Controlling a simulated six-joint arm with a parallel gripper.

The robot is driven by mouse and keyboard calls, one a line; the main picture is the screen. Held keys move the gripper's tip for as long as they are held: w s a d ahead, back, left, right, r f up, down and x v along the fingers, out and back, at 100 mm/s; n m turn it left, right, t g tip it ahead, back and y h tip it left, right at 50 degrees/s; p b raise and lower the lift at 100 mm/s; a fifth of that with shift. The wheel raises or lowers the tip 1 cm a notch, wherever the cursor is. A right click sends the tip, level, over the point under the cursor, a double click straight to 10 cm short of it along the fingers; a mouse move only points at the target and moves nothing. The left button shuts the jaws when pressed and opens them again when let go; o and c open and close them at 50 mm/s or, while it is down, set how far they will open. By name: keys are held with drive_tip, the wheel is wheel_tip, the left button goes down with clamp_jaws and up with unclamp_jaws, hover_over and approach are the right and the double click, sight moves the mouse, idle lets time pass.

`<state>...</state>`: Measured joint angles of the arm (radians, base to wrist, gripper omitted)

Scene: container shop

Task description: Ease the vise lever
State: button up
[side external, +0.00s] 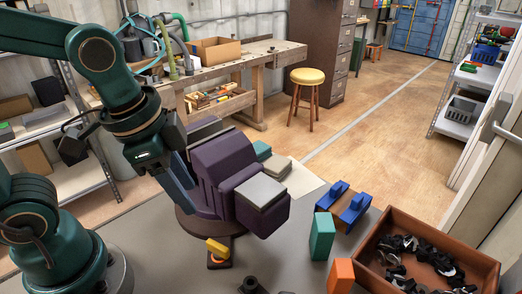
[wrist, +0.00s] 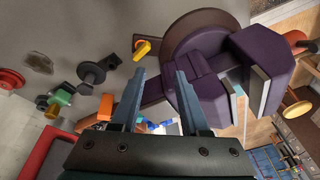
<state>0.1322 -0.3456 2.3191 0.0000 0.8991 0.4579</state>
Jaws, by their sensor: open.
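The purple vise (side external: 215,170) stands on a round dark base in the middle of the side view, with a grey jaw pad on its front block; it also shows in the wrist view (wrist: 200,90). A yellow lever-like piece (side external: 217,248) sits on a small dark and orange base in front of the vise; it also shows in the wrist view (wrist: 142,48). I cannot tell whether it is the vise's lever. My gripper (side external: 186,198) is at the vise's left side, fingers pointing down. In the wrist view my gripper (wrist: 160,73) is open, with nothing seen held.
A brown bin (side external: 425,229) with dark parts stands at the lower right. A blue-jawed block (side external: 343,205), a teal block (side external: 321,236) and an orange block (side external: 341,276) are near it. A workbench (side external: 262,60) and a yellow stool (side external: 307,77) stand behind.

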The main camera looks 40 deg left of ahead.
sight(217, 244)
drive_tip(key=d+f+m, duration=0.1)
drive_tip(key=m, duration=0.1)
drive_tip(key=w+d+f+m+g, duration=0.1)
drive_tip(key=m, duration=0.1)
drive_tip(key=d+f+m+g, duration=0.1)
drive_tip(key=f+m, duration=0.1)
drive_tip(key=shift+w+f, duration=0.1)
drive_tip(key=shift+w, duration=0.2)
drive_tip(key=shift+w+d+f+m+g, duration=0.1)
drive_tip(key=shift+d+f+m+g, duration=0.2)
drive_tip(key=shift+m, duration=0.25)
drive_tip(key=shift+d+f+m+g, duration=0.1)
drive_tip(key=shift+f+m+g, duration=0.1)
drive_tip(key=shift+f+m, duration=0.3)
drive_tip(key=shift+f, duration=2.45)
clamp_jaws()
